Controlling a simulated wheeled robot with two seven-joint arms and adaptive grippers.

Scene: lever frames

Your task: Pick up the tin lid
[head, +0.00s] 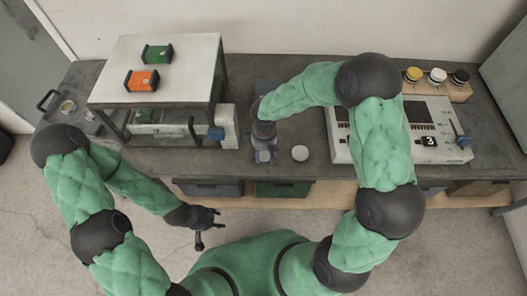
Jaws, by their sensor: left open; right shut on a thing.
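A small round pale item (300,153) sits on the dark worktop (300,172); I cannot tell whether it is the tin lid or an open tin. My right gripper (263,158) is just left of it, pointing down at the worktop. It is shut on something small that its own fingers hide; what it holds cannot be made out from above. My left gripper (211,230) is open and empty, in front of the worktop's front edge.
A white-topped stand (140,55) at the left bears a green block (157,53) and an orange block (142,80). A tray (65,117) lies far left.

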